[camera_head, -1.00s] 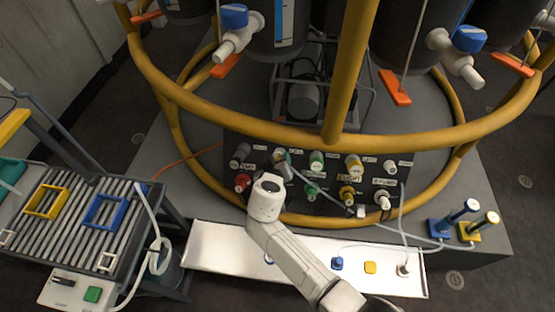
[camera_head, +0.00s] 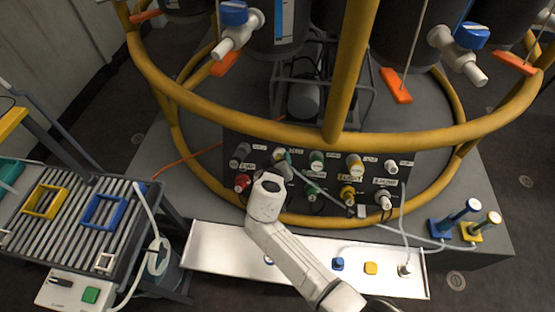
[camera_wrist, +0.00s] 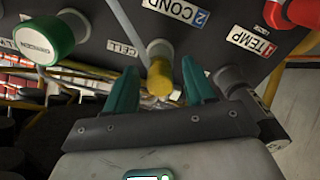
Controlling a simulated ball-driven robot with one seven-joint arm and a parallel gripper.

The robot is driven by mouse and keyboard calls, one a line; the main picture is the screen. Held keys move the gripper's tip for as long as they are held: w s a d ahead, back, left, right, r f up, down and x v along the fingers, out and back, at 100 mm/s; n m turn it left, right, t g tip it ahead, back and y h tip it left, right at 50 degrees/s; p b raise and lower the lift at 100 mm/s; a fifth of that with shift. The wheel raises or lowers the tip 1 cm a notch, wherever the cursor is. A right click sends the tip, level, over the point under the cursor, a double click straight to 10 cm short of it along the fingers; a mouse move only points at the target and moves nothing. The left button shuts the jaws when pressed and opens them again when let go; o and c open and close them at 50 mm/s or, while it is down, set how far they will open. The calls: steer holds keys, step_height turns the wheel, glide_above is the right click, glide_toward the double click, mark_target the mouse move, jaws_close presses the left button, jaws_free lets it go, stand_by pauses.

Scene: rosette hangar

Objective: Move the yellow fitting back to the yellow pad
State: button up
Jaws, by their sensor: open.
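In the wrist view a yellow fitting (camera_wrist: 160,79) sits on a pale metal stub on the dark panel, close to a CELL label. My gripper (camera_wrist: 160,72) is open, with one teal finger on each side of the fitting; a gap shows beside it. In the head view my gripper (camera_head: 283,161) is at the panel's left part and hides what is between its fingers. A small yellow pad (camera_head: 370,268) lies bare on the white tray (camera_head: 215,245) in front of the panel.
The panel (camera_head: 410,165) carries several close-set fittings, including a red one (camera_wrist: 292,12) and a green one (camera_wrist: 44,41) near my gripper. A yellow pipe ring (camera_head: 440,132) crosses above. A blue pad (camera_head: 337,264) and a thin pale hose are on the tray.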

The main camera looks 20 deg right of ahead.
jaws_close()
stand_by(0.6)
steer(key=shift+a+r, duration=0.1)
steer(key=shift+p+v, duration=1.75)
steer(key=shift+v, duration=1.15)
steer(key=shift+s, duration=0.1)
